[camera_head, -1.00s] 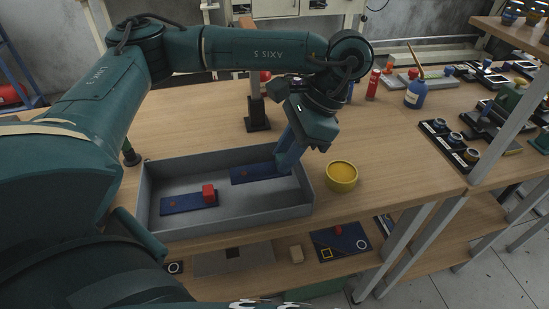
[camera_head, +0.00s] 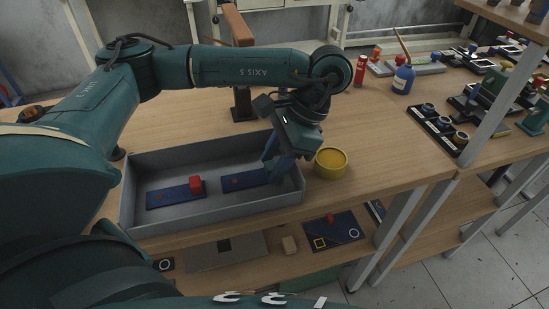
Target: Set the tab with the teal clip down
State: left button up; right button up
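A dark blue tab (camera_head: 243,181) lies low in the right half of the grey tray (camera_head: 150,229) and looks to rest on its floor. My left gripper (camera_head: 273,172) points down at the tab's right end, inside the tray's right wall. Its blue fingers cover that end, so I cannot see a teal clip or whether the fingers still grip the tab. A second dark blue tab (camera_head: 170,197) with a red clip (camera_head: 196,184) lies in the tray's left half. My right gripper is not in view.
A yellow round container (camera_head: 331,163) stands just right of the tray. The table between tray and rack is mostly clear.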

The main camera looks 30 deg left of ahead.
pick_arm(q)
jog(key=shift+o, duration=0.6)
jog(key=shift+r, duration=0.1)
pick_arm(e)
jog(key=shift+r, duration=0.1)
pick_arm(q)
jog(key=shift+r, duration=0.3)
jog(key=p+v, duration=0.3)
jog(key=v, duration=0.8)
jog(key=shift+w+d+r, duration=0.15)
jog(key=shift+w+r, duration=0.05)
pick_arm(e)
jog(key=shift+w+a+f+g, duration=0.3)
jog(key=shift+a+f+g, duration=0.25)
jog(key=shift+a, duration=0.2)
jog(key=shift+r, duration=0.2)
